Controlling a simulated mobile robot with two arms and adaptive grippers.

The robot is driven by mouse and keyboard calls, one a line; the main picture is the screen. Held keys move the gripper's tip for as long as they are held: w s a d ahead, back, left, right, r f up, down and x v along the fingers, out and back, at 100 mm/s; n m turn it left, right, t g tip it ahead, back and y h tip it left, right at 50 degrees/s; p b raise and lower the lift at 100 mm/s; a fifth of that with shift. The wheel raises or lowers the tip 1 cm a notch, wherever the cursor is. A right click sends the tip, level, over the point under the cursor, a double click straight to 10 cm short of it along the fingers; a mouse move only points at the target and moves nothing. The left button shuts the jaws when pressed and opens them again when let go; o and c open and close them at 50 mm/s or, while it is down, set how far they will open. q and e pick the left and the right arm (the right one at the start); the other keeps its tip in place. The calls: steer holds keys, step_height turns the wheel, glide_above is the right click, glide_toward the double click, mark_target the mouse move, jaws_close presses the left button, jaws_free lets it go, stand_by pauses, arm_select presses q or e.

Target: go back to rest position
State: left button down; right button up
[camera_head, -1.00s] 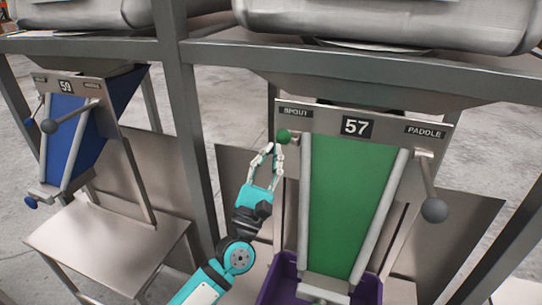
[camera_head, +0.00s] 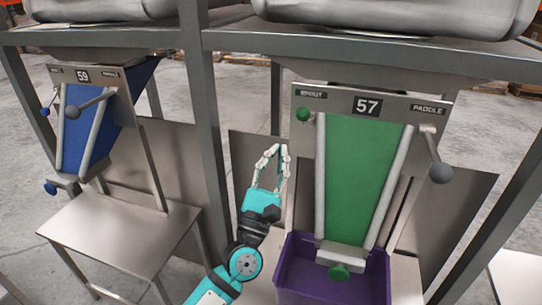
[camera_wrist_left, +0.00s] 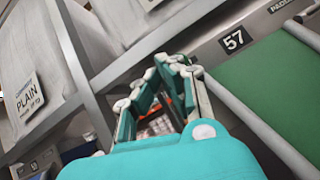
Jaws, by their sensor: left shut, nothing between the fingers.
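My left gripper (camera_head: 276,151) is teal with pale jointed fingers. It is shut and empty, just left of and below the green spout knob (camera_head: 302,114) of weigher 57 and apart from it. In the left wrist view my left gripper (camera_wrist_left: 168,64) points up towards the frame, with its fingertips close together and nothing held. The weigher's green chute (camera_head: 357,170) is to the right of the gripper. My right gripper is not in view.
A purple crate (camera_head: 285,272) stands under the chute of weigher 57. The grey-knobbed paddle lever (camera_head: 440,172) hangs at right. Weigher 59, with a blue chute (camera_head: 85,130) and a metal table (camera_head: 125,238), stands at left. A grey post (camera_head: 205,120) rises left of my arm.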

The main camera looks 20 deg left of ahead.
arm_select(q)
steer(key=s+d+f+m+g+h, duration=0.35)
steer(key=f+m+g, duration=0.25)
steer(key=f+m, duration=0.4)
steer(key=s+d+f+m+g+h, duration=0.25)
steer(key=s+f+m+g, duration=0.35)
steer(key=m, duration=0.5)
steer(key=s+a+f+m+g+y, duration=0.5)
steer(key=s+a+f+m, duration=0.15)
steer(key=s+f, duration=0.3)
steer(key=s+a+f+m+g+y, duration=0.45)
steer(key=s+a+f, duration=0.3)
steer(key=s, duration=0.35)
step_height(320, 180, down, 28)
steer(key=s+g+b, duration=0.2)
steer(key=s+a+f+b, duration=0.1)
steer(key=s+a+f, duration=0.1)
steer(key=s+f, duration=1.4)
steer(key=shift+s+a+f+m+g, duration=0.15)
steer(key=shift+s+f+m+g, duration=0.15)
steer(key=shift+f+g, duration=0.25)
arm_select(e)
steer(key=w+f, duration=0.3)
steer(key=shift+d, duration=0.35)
